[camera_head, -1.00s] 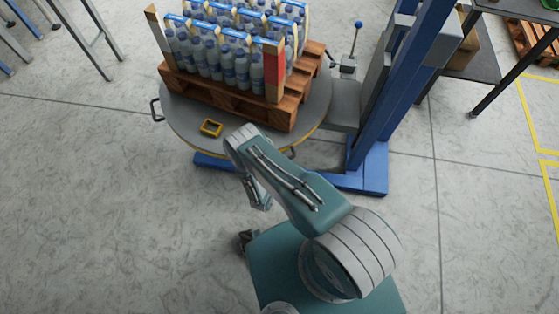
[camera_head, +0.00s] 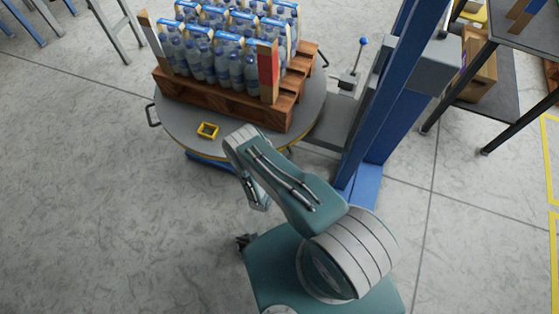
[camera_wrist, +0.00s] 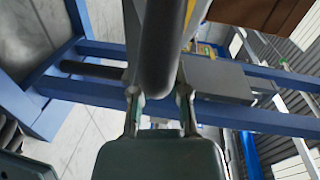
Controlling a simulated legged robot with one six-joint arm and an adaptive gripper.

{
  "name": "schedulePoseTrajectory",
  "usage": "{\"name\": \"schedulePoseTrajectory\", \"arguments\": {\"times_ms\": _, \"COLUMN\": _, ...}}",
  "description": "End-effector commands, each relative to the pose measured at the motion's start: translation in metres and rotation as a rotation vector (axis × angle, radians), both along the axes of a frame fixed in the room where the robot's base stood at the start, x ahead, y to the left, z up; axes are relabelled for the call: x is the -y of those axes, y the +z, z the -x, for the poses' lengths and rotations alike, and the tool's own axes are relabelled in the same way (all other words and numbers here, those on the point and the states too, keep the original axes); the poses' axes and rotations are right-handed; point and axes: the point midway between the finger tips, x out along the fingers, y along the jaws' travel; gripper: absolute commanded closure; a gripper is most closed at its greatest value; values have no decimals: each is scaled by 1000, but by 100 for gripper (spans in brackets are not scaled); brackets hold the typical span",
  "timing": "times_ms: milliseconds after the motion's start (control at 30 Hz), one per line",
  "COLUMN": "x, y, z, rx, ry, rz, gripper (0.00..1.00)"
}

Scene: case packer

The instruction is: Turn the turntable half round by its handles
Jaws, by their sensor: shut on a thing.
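The round grey turntable (camera_head: 178,118) carries a wooden pallet (camera_head: 222,101) stacked with packs of bottles (camera_head: 215,58). One dark handle (camera_head: 152,116) sticks out at its left rim. Another handle (camera_head: 325,60) shows at the far right rim. In the wrist view my gripper (camera_wrist: 160,108) is shut on a dark rounded bar (camera_wrist: 160,50), a turntable handle, running between its fingers.
A blue mast (camera_head: 395,90) on a blue base stands close at the right of the turntable. A lever with a blue knob (camera_head: 362,42) stands behind it. A dark table (camera_head: 500,75) is at the far right.

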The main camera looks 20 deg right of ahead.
Motion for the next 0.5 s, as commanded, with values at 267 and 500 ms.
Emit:
{"name": "schedulePoseTrajectory", "arguments": {"times_ms": 267, "x": 2, "y": -5, "z": 5, "rx": -17, "ry": -1, "rz": -3, "gripper": 100}}
{"name": "schedulePoseTrajectory", "arguments": {"times_ms": 500, "x": 2, "y": -5, "z": 5, "rx": -16, "ry": 0, "rz": -4, "gripper": 52}}
